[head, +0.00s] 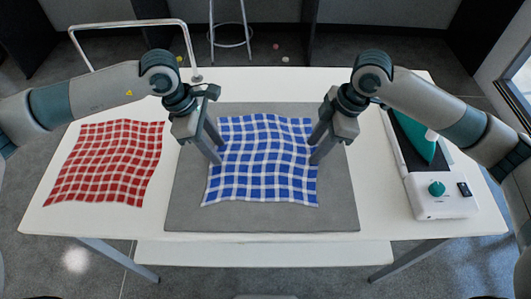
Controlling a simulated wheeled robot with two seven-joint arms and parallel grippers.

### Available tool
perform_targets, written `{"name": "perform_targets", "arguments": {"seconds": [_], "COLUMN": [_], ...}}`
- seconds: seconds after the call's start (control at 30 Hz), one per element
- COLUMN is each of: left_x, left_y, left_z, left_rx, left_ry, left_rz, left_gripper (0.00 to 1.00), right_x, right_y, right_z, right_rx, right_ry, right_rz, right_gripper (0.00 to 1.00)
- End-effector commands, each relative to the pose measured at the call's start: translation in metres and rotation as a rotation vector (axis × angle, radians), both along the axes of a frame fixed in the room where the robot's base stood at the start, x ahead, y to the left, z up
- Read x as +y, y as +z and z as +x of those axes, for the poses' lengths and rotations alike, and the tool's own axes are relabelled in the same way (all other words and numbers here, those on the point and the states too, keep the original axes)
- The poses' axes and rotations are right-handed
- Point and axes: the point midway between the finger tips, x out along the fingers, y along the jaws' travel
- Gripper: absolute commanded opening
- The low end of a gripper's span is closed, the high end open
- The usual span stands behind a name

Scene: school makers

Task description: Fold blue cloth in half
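The blue and white checked cloth (262,165) lies spread out on a grey mat (338,213) in the middle of the table, with slight ripples and a wavy outline. My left gripper (217,156) is at the cloth's left edge, fingers pointing down. My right gripper (316,157) is at the cloth's right edge, fingers also down. Each gripper's fingers show slightly apart. I cannot tell whether the fingertips touch the cloth or hold it.
A red and white checked cloth (106,162) lies flat on the white table (115,222) at left. A white and teal ironing device (430,165) with a knob stands at right. A metal rail (128,24) rises at the back left, and a stool (231,30) stands behind the table.

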Motion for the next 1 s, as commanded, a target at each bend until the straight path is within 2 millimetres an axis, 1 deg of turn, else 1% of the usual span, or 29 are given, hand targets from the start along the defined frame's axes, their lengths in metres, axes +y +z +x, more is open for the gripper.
{"name": "perform_targets", "arguments": {"seconds": [0.13, 0.37, 0.67, 0.7, 1.0], "left_x": [-0.0001, 0.0000, 0.0001, 0.0001, 0.0003], "left_y": [-0.0035, -0.0021, -0.0022, -0.0022, -0.0025], "left_z": [0.0000, -0.0001, -0.0002, -0.0003, -0.0004], "left_rx": [0.000, 0.001, 0.001, 0.001, 0.002], "left_ry": [0.000, 0.000, 0.000, 0.000, -0.001], "left_rz": [0.000, 0.000, 0.000, 0.001, 0.001], "left_gripper": [0.36, 0.36, 0.01, 0.00, 0.00], "right_x": [0.0000, 0.0000, 0.0000, 0.0000, -0.0003], "right_y": [-0.0035, -0.0034, -0.0034, -0.0036, -0.0038], "right_z": [0.0000, -0.0001, -0.0002, -0.0002, -0.0002], "right_rx": [0.000, 0.000, 0.001, 0.001, 0.001], "right_ry": [0.000, 0.000, 0.000, 0.000, 0.000], "right_rz": [0.000, 0.000, -0.001, -0.001, -0.001], "right_gripper": [0.36, 0.36, 0.01, 0.00, 0.00]}}
